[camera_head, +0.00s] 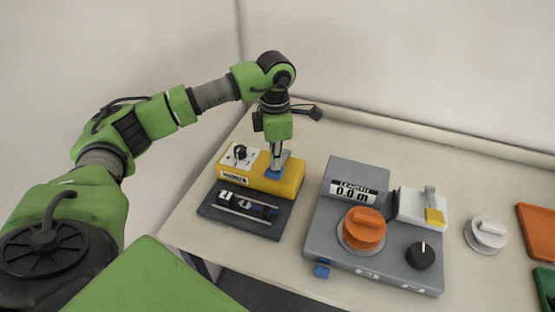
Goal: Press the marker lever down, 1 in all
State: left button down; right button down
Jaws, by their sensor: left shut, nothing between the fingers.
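The yellow marker box (286,186) stands at the back of a dark base plate (268,231) on the left of the table, with a printed label on its front. A small blue part, which looks like the marker lever (272,174), shows on its top right. My left gripper (276,167) points straight down from above, shut and empty, with its fingertips at the blue part. It hides some of that part. I cannot tell whether they touch or how far down the lever is. My right gripper is out of view.
A black knob (239,152) is on the box's white panel. To the right stands a grey unit (333,244) with a display reading 0.0 m, an orange knob (364,228) and a black dial (420,256). A white disc (487,234) and an orange tray (537,231) lie further right.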

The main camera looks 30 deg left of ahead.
pick_arm(q)
jog(key=shift+r+p, duration=1.5)
jog(key=shift+r, duration=1.25)
jog(key=shift+f, duration=0.1)
